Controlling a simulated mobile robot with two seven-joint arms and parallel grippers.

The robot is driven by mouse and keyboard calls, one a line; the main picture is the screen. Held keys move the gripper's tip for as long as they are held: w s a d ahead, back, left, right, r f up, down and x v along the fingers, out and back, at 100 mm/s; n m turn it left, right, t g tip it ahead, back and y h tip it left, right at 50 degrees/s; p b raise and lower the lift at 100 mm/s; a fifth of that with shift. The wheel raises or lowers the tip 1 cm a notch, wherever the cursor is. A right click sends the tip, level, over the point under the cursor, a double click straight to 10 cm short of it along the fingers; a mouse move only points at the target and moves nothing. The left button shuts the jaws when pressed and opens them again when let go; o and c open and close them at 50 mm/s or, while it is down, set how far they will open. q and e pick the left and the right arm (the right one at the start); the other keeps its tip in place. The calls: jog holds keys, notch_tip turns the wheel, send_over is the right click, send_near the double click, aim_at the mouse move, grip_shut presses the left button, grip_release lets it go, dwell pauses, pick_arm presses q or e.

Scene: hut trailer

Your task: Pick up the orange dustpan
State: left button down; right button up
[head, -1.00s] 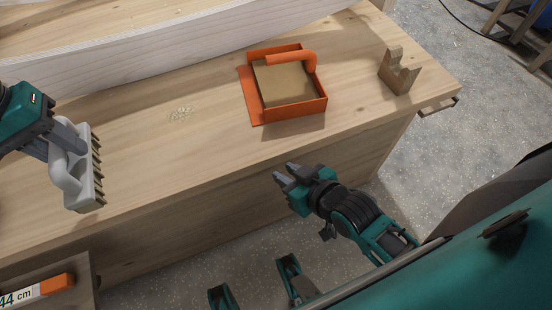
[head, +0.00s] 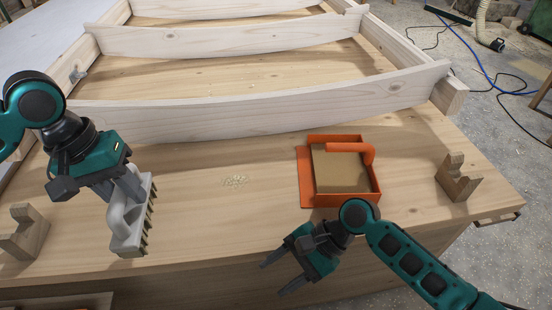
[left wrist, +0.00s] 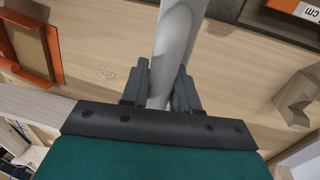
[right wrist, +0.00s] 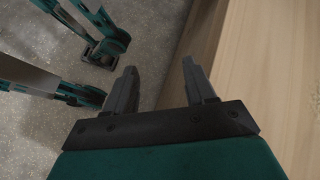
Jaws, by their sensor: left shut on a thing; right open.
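The orange dustpan (head: 305,178) lies on the wooden workbench (head: 210,215), its handle arching over a tan inside. It also shows at the left edge of the left wrist view (left wrist: 56,60). My left gripper (head: 132,190) is shut on a grey-white brush (head: 128,228) with dark bristles, held at the left part of the bench; the brush's grey handle (left wrist: 175,45) is between the fingers in the left wrist view. My right gripper (head: 275,277) is open and empty, in front of the bench edge, below and left of the dustpan. Its fingers (right wrist: 160,85) stand apart.
A small pile of shavings (head: 235,182) lies left of the dustpan. Notched wooden blocks stand at the right (head: 458,178) and left (head: 24,232) of the bench. A white wooden frame (head: 250,118) lies behind.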

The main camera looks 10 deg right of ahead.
aim_at(353, 145)
jog(key=w+d+r+m+h, duration=0.1)
jog(key=w+d+r, duration=0.2)
jog(key=w+d, duration=0.1)
jog(key=w+d+r+m+t, duration=0.1)
jog(key=w+d+r+m, duration=0.1)
jog(key=w+d+r, duration=0.1)
jog(key=w+d+r+m+h, duration=0.1)
jog(key=w+d+r+m, duration=0.1)
jog(key=w+d, duration=0.3)
jog(key=shift+w+d+r+t+h, duration=0.3)
jog(key=shift+w+r+t, duration=0.1)
jog(key=shift+w, duration=0.15)
jog(key=w+d+r+m+t+h, duration=0.3)
jog(key=w+d+r, duration=0.4)
jog(key=d+r, duration=0.4)
jog(key=shift+m, duration=0.3)
jog(key=x, duration=1.1)
jog(key=shift+d+f, duration=0.1)
jog(key=shift+d, duration=0.25)
jog(key=shift+w+a+f, duration=0.15)
jog(key=shift+a+f, duration=0.05)
jog(key=shift+f, duration=0.35)
jog(key=shift+f, duration=0.25)
grip_shut()
